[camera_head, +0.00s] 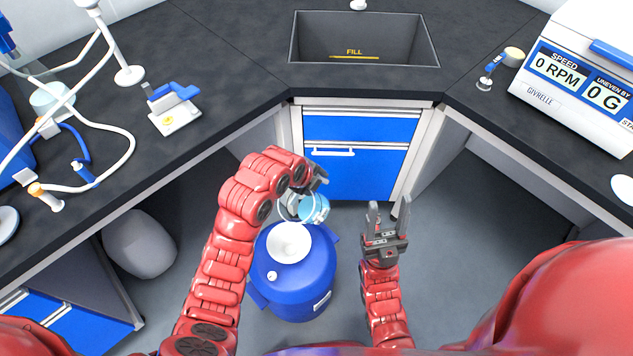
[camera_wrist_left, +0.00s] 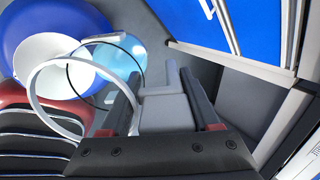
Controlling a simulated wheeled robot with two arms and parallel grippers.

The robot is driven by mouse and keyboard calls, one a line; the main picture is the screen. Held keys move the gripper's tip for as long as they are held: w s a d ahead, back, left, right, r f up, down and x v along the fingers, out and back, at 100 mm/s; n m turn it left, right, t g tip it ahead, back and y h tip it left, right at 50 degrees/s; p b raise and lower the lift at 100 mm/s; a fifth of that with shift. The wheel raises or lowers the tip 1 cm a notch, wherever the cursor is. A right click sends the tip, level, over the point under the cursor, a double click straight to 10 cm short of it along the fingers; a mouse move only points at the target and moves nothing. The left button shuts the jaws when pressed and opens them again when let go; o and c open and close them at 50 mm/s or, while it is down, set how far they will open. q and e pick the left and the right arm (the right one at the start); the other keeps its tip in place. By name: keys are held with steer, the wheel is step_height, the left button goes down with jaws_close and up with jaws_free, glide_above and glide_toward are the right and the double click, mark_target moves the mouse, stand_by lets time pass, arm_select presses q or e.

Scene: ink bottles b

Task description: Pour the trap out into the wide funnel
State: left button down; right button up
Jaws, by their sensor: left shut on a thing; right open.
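The trap (camera_head: 316,212) is a clear vessel with light blue in it and a pale ring. My left gripper (camera_head: 317,180) is shut on its grey grip, and the arm hides part of it. In the left wrist view the trap (camera_wrist_left: 132,58) overlaps the funnel, with the grey grip between the fingers of my left gripper (camera_wrist_left: 158,88). The trap looks tilted; whether anything flows cannot be told. The wide white funnel (camera_head: 288,243) sits on the blue drum (camera_head: 297,289), just below and left of the trap. My right gripper (camera_head: 389,208) is open and empty, right of the drum.
Black benches run along both sides, with a sink (camera_head: 365,38) at the back and a blue-fronted cabinet (camera_head: 360,155) below it. A grey rounded bin (camera_head: 138,245) stands on the floor at left. A centrifuge (camera_head: 580,75) is at right. Floor right of the drum is clear.

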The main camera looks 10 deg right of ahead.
arm_select(q)
steer(key=shift+a+t+h+b, duration=0.15)
steer(key=shift+t+h+b, duration=0.2)
steer(key=shift+b, duration=0.35)
steer(key=shift+s+r, duration=0.1)
steer(key=shift+r, duration=0.15)
